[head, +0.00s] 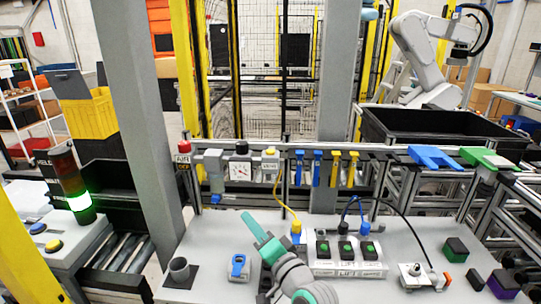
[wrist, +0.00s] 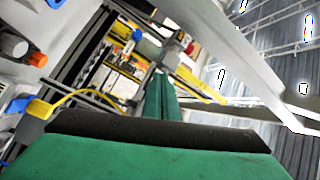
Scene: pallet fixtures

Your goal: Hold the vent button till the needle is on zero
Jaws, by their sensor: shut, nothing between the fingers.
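A white-faced square gauge (head: 240,171) sits on the air unit along the back rail of the bench in the head view. Its needle is too small to read. A grey block with a yellow button (head: 270,152) on top, which looks like the vent button, stands just right of it. My gripper (head: 246,215) is shut and empty, its teal fingers pointing up and left over the bench, below and in front of the gauge and apart from the button. The wrist view shows the shut green fingers (wrist: 158,78); I cannot pick out the gauge there.
A red knob (head: 184,147) marks the rail's left end. Blue and yellow clips hang right of the button.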

